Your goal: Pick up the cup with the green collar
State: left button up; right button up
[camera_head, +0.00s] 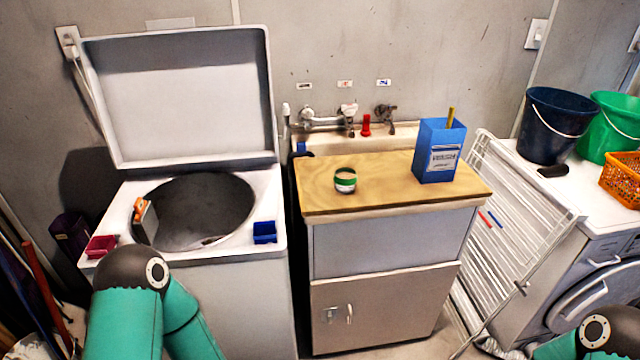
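A small white cup with a green collar (345,180) stands upright on the wooden top (388,199) of a cabinet, left of the middle of that top. My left arm shows at the lower left in front of the washer, but its gripper is out of the picture. Only a small part of my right arm shows at the lower right corner, and its gripper is out of view too. Nothing touches the cup.
A blue carton (438,152) stands right of the cup. Behind are taps (348,112) and a red item (366,125). The open top-load washer (272,200) is on the left. A folded white rack (500,235) leans right of the cabinet, near buckets (550,125).

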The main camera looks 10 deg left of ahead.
aim_at(345, 182)
jog(key=u, duration=0.15)
jog(key=i, duration=1)
jog(key=z, duration=0.1)
jog(key=k, duration=1.25)
jog(key=u, duration=0.4)
jog(key=i, duration=0.75)
jog(key=u, duration=0.65)
